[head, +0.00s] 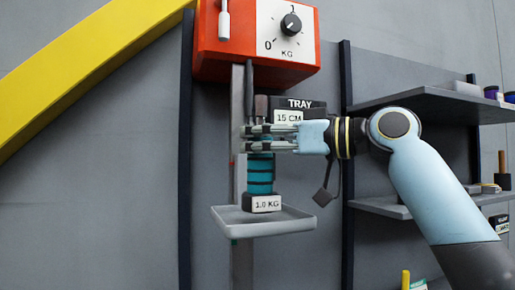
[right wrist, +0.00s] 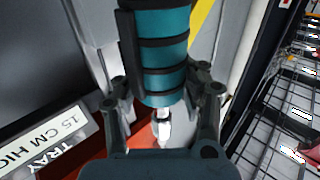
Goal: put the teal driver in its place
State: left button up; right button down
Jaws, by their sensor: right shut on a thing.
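The teal driver (head: 260,175) is a teal cylinder with black bands. It stands roughly upright above a small tray, its lower end by a block marked 1.0 KG (head: 263,203); I cannot tell whether they touch. My right gripper (head: 252,138) reaches in from the right and is shut on the driver near its upper end. In the right wrist view the banded teal body (right wrist: 165,52) lies between the two fingers (right wrist: 160,92). My left gripper is not in view.
The grey tray (head: 232,216) hangs under an orange box with a KG dial (head: 290,22). A sign reading TRAY 15 CM (head: 300,104) is behind the gripper. Grey shelves (head: 440,102) with small items are at the right. A yellow beam (head: 70,65) crosses the upper left.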

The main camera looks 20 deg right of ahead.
jog(key=shift+f, duration=0.9)
jog(key=shift+f, duration=0.1)
jog(key=c, duration=1.2)
grip_release()
jog(key=shift+f, duration=0.15)
jog(key=shift+c, duration=0.2)
jog(key=o, duration=0.5)
jog(key=shift+o, duration=0.2)
